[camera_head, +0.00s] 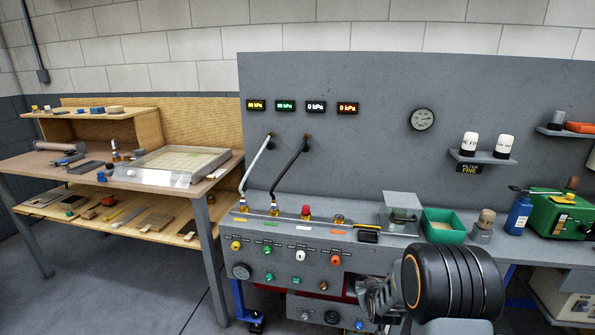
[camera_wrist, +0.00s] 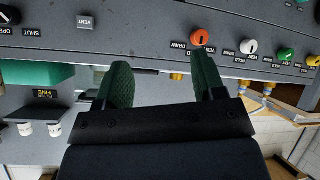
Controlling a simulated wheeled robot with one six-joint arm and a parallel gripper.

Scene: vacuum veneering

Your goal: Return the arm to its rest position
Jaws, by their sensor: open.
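My arm shows at the lower right of the head view as a thick black link (camera_head: 455,282) with thin orange rings, in front of the grey control console. My gripper (camera_wrist: 163,72) shows in the wrist view with its two green textured fingers spread apart and nothing between them. Its fingers point toward the console's front panel, which appears upside down there. An orange-red knob (camera_wrist: 200,38) labelled vent and draw appears close to the right finger in that picture. I cannot tell whether they touch.
The grey console (camera_head: 300,235) carries knobs, hoses and a green bin (camera_head: 443,226). A green machine (camera_head: 560,213) and a blue bottle (camera_head: 519,215) stand at the right. A wooden workbench (camera_head: 85,165) with a framed tray (camera_head: 172,165) is at the left. The floor at lower left is clear.

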